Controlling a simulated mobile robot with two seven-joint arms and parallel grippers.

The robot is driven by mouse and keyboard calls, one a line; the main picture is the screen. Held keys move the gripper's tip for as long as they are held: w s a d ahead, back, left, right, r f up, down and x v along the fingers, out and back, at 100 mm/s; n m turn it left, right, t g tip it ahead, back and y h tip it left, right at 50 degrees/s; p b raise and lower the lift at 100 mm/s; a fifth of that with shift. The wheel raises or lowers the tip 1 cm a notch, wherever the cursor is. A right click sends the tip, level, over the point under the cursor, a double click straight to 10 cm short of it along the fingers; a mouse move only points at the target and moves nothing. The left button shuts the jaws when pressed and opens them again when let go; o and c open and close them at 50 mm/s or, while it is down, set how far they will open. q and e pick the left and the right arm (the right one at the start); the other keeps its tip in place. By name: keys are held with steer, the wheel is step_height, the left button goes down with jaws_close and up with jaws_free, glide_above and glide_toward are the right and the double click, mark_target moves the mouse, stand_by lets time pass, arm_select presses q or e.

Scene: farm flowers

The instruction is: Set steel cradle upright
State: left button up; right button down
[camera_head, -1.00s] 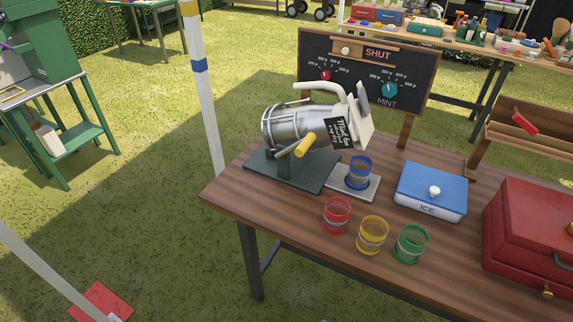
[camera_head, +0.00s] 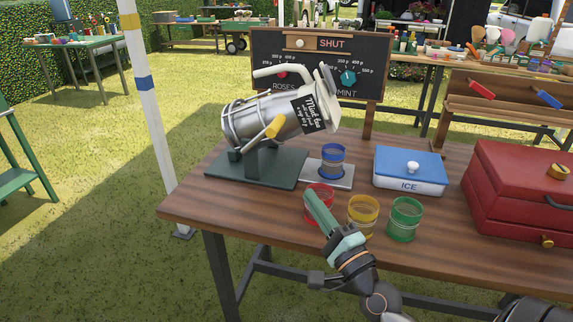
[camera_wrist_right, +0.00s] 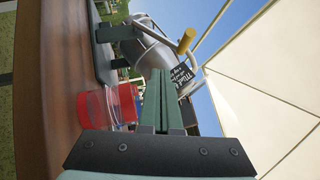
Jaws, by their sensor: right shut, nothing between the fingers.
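The steel cradle (camera_head: 240,125) holds a steel jug with a cream handle and spout. It is tilted on its dark stand (camera_head: 225,170), with the spout end toward the right, over a blue-banded glass (camera_head: 333,160). A yellow grip (camera_head: 274,127) sticks out at its side. My right gripper (camera_head: 312,200) is shut and empty, in front of the red-banded glass and short of the cradle. In the right wrist view the shut fingers (camera_wrist_right: 160,90) point toward the jug, and the yellow grip (camera_wrist_right: 186,41) shows beyond the tips. My left gripper is not in view.
A red-banded glass (camera_head: 321,191), partly hidden by my gripper, a yellow-banded glass (camera_head: 363,212) and a green-banded glass (camera_head: 405,219) stand along the front. A blue ice box (camera_head: 409,168) and a red case (camera_head: 520,190) stand to the right. A chalkboard (camera_head: 318,62) rises behind.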

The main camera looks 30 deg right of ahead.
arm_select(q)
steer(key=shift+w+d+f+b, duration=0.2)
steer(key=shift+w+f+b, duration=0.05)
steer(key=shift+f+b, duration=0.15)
arm_select(e)
steer(key=d+r+m+h, duration=0.1)
steer(key=d+r+m+t, duration=0.1)
steer(key=m, duration=0.1)
steer(key=shift+s+d+r+m+h, duration=0.2)
steer(key=shift+s+m+h, duration=0.1)
steer(key=shift+s+h, duration=0.1)
steer(key=shift+w, duration=0.15)
arm_select(q)
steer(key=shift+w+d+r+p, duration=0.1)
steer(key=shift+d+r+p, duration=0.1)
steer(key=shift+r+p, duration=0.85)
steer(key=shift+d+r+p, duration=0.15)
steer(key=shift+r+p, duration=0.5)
steer(key=shift+p, duration=0.75)
arm_select(e)
steer(key=a+r+x, duration=0.1)
steer(key=a+x, duration=0.2)
steer(key=x, duration=0.9)
steer(key=shift+w, duration=0.3)
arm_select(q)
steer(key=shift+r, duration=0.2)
arm_select(e)
steer(key=shift+d+r, duration=0.1)
steer(key=shift+r, duration=0.05)
